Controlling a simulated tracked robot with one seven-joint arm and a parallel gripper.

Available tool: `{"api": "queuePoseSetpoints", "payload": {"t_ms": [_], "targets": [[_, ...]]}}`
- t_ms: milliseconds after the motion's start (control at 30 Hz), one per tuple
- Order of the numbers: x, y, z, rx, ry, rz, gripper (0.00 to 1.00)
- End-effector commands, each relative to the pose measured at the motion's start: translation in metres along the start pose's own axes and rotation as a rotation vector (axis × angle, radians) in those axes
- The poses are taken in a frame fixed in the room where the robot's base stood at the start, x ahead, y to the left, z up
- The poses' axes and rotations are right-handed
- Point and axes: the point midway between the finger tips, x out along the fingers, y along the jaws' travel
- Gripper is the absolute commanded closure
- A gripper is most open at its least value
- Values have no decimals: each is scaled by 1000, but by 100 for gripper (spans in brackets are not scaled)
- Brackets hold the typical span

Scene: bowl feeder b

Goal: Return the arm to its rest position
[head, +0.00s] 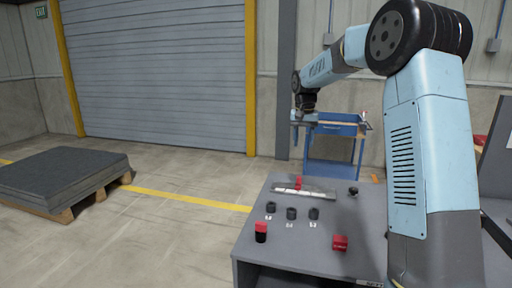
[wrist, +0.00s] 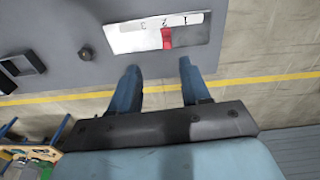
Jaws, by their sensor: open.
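My arm is light blue with dark joints and fills the right side of the head view, bent over at the top. My gripper (head: 305,117) hangs in the air above and beyond the far edge of the grey workbench (head: 262,238), in front of the blue cart. In the wrist view its two blue fingers (wrist: 157,92) are spread apart with nothing between them. Past the fingertips is the silver plate (wrist: 130,40) with marks 1, 2 and 3 and a red slider (wrist: 167,39). The fingers appear apart from it.
On the bench are several dark knobs (head: 291,213), a red-and-black piece (head: 261,232), a red block (head: 340,243) and a black knob (head: 353,191). A blue cart (head: 335,146) stands behind. A pallet with dark sheets (head: 60,176) lies left. Floor between is clear.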

Motion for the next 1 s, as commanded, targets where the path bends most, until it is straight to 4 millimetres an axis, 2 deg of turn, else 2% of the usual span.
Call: {"api": "queuePoseSetpoints", "payload": {"t_ms": [33, 200, 500, 700, 1000], "targets": [[-13, 3, 14, -11, 18, 5, 53], [-43, 13, 56, -48, 65, 13, 53], [-82, 36, 135, -102, 147, 18, 53], [-98, 55, 190, -132, 202, 14, 53], [-104, 84, 272, -173, 281, -5, 53]]}}
